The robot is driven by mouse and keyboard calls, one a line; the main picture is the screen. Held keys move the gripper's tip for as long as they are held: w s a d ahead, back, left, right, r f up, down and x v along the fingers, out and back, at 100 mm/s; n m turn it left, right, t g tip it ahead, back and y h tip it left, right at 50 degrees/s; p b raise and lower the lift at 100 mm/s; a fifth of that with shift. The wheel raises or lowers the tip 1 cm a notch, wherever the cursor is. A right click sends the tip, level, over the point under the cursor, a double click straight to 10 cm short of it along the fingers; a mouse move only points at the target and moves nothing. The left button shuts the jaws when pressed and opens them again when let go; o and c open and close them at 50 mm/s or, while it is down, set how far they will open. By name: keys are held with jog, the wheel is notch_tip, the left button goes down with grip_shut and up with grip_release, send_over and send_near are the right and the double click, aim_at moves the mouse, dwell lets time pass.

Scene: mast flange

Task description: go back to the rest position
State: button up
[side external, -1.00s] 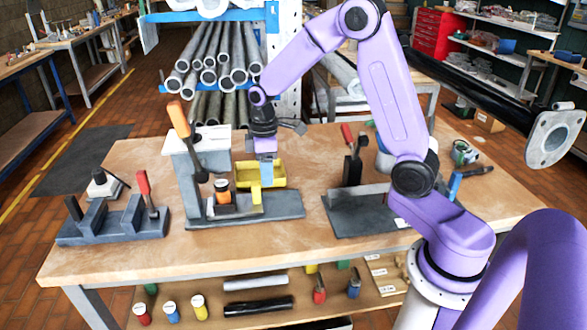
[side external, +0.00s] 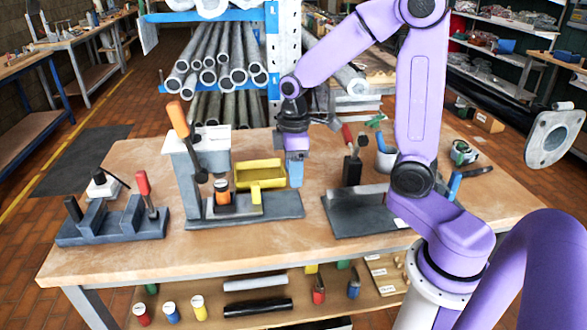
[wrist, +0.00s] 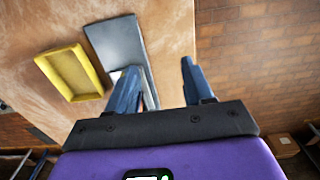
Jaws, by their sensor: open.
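My gripper (side external: 295,175) is in the air over the back part of the workbench, just right of the yellow tray, and is apart from everything. In the wrist view its two blue fingers (wrist: 158,92) stand apart with nothing between them.
A grey press (side external: 200,165) with an orange-handled lever stands left of the yellow tray (side external: 260,174). A dark angled fixture (side external: 365,213) and a red-handled clamp (side external: 352,165) are to the right. A grey pot (side external: 386,160) stands behind. Pipe racks (side external: 215,75) rise beyond the bench.

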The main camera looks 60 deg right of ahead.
jog(key=s+a+r+n, duration=0.1)
jog(key=s+a, duration=0.2)
jog(key=s, duration=0.7)
jog(key=s+a+r+n, duration=0.1)
jog(key=s+a, duration=0.3)
jog(key=s, duration=0.7)
jog(key=shift+r+n, duration=0.15)
jog(key=shift+n, duration=0.65)
